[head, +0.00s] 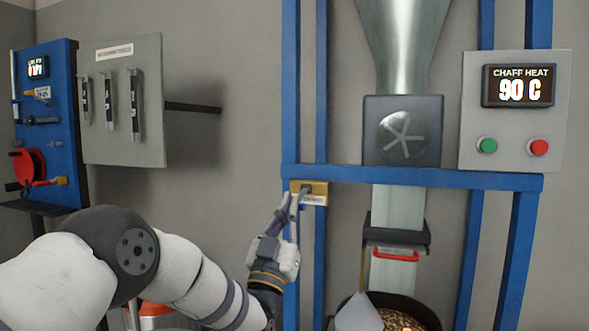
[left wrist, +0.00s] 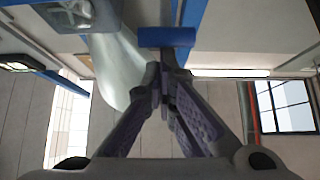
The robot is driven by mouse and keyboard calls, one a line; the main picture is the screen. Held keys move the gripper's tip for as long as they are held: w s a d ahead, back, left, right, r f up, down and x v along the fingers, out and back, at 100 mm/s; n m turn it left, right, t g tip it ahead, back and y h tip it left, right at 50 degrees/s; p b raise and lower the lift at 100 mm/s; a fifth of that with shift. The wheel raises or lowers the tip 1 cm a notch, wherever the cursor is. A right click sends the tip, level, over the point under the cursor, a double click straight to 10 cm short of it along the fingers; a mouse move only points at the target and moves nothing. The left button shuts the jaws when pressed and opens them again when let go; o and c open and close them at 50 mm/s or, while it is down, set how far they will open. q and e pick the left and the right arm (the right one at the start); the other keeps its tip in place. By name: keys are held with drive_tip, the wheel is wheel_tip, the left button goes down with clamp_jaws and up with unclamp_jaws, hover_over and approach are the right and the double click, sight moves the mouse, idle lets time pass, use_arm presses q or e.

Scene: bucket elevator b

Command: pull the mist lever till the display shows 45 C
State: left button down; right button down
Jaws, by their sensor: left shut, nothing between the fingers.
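The display (head: 518,86) on the grey panel at the right reads CHAFF HEAT 90 C. A small yellow box (head: 318,187) with a label too small to read sits on the blue frame post; I take it for the mist lever's mount. A small grey part shows at its front, largely hidden by my fingers. My left gripper (head: 292,207) is shut and empty, its fingertips pointing up at the box's left side. I cannot tell whether they touch it. In the left wrist view my closed fingers (left wrist: 165,80) point toward a short blue bar (left wrist: 167,37). My right gripper is not in view.
A green button (head: 487,146) and a red button (head: 539,148) sit below the display. A blue crossbeam (head: 420,177) runs just above the yellow box. A red handle (head: 396,254) and a dark bin (head: 418,304) are at right. A tool board (head: 150,90) hangs at left.

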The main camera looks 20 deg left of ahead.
use_arm(q)
drive_tip(key=shift+w+f, duration=0.1)
drive_tip(key=shift+f, duration=0.55)
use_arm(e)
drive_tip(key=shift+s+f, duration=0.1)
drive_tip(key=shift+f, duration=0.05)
use_arm(q)
drive_tip(key=shift+f, duration=0.2)
